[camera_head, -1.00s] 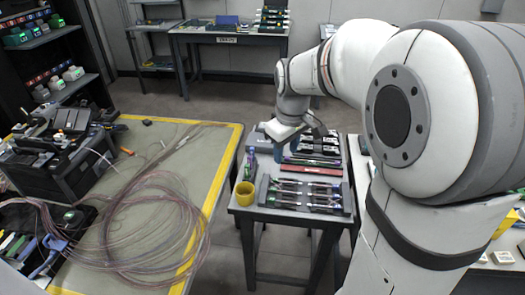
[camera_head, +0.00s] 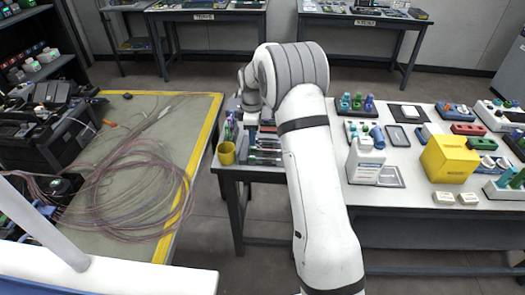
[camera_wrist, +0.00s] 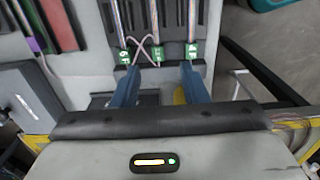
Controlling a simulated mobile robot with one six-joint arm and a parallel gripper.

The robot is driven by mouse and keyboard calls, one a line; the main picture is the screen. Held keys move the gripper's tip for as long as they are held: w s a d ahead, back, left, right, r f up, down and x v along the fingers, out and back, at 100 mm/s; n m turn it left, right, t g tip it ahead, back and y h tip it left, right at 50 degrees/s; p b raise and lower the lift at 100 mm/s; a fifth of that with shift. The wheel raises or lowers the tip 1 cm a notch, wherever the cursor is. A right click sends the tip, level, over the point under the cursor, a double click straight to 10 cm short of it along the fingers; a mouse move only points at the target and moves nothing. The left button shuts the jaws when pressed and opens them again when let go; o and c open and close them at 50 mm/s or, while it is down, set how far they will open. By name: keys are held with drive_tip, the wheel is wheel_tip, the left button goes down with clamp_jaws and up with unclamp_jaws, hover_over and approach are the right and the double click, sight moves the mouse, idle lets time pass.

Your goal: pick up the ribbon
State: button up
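In the wrist view, several thin multicoloured ribbons, one of them in the middle (camera_wrist: 157,18), lie in a dark slotted holder (camera_wrist: 173,30). Green tags (camera_wrist: 157,56) with white marks sit at their near ends. One pale strand crosses between the left and middle ribbons. My gripper (camera_wrist: 160,80) has its two blue fingers spread apart, near the tagged ends, with nothing visible held between them. I cannot tell how high the fingers are above the holder. In the head view my own arm hides the gripper and part of the holder (camera_head: 265,152).
A yellow cup (camera_head: 227,154) stands at the front left of the small table. A long bench (camera_head: 420,205) with a yellow box (camera_head: 449,158) and a white bottle (camera_head: 366,158) is on the right. A green-grey table (camera_head: 120,118) with coiled fibre (camera_head: 135,185) is on the left.

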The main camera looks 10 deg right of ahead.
sight(253, 148)
wheel_tip(253, 148, down, 5)
drive_tip(key=shift+w+a+f+p, duration=0.1)
drive_tip(key=shift+w+f+p, duration=0.1)
drive_tip(key=shift+p, duration=0.15)
drive_tip(key=c, duration=0.9)
drive_tip(key=shift+o, duration=0.2)
wheel_tip(253, 148, up, 10)
drive_tip(key=shift+b, duration=0.3)
